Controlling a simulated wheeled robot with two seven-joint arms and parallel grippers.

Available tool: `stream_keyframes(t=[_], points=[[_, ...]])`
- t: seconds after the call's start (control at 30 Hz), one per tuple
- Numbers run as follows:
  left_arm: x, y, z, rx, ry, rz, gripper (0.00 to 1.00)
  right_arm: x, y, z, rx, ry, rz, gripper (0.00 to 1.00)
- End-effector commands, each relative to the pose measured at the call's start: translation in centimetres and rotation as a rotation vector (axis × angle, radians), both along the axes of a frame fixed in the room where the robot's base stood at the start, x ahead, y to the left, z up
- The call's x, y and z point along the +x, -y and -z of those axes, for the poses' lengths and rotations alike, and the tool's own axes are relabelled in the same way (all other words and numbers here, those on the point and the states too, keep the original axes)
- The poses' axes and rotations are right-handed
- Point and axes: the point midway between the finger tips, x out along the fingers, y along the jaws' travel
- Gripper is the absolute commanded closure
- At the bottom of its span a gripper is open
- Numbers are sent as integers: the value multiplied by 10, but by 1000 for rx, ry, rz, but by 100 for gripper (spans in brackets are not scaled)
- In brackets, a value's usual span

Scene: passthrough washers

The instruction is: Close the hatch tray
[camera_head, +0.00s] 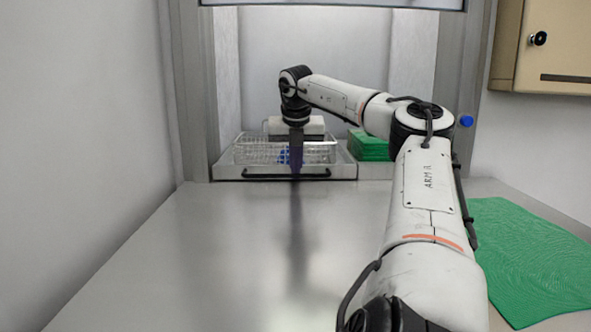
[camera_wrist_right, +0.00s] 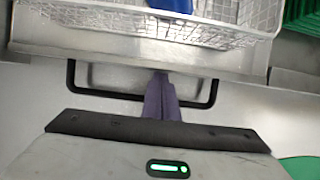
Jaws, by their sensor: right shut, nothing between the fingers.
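The hatch tray (camera_head: 345,169) is a metal tray in the opening at the back, with a black bar handle (camera_head: 255,176) along its front. In the right wrist view the handle (camera_wrist_right: 128,96) runs across the upper part, below the tray's front edge (camera_wrist_right: 60,52). My right gripper (camera_head: 296,170) points down at the middle of the tray front. In the wrist view its purple fingers (camera_wrist_right: 161,90) are together and empty, overlapping the handle's line; I cannot tell whether they touch it. My left gripper is not in view.
A wire basket (camera_head: 245,151) with a blue item (camera_head: 284,157) sits in the tray. A green stack (camera_head: 368,146) is right of it. A green mat (camera_head: 530,255) lies at the right. The steel counter (camera_head: 190,260) is clear at left. A beige cabinet (camera_head: 560,50) hangs upper right.

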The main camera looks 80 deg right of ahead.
Motion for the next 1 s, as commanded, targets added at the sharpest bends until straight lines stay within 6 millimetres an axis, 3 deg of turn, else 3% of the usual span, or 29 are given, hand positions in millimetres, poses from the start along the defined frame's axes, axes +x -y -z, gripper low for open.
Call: stream_keyframes(t=[0.03, 0.4, 0.6, 1.0], points=[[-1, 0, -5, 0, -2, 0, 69, -1, 3, -16, -24, 11, 5, 100], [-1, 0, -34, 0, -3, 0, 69, -1, -29, -78, -13, 5, -5, 100], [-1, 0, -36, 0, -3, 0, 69, -3, -38, -92, -8, 3, -4, 100], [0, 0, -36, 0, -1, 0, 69, -4, -39, -93, -4, 3, -5, 100]])
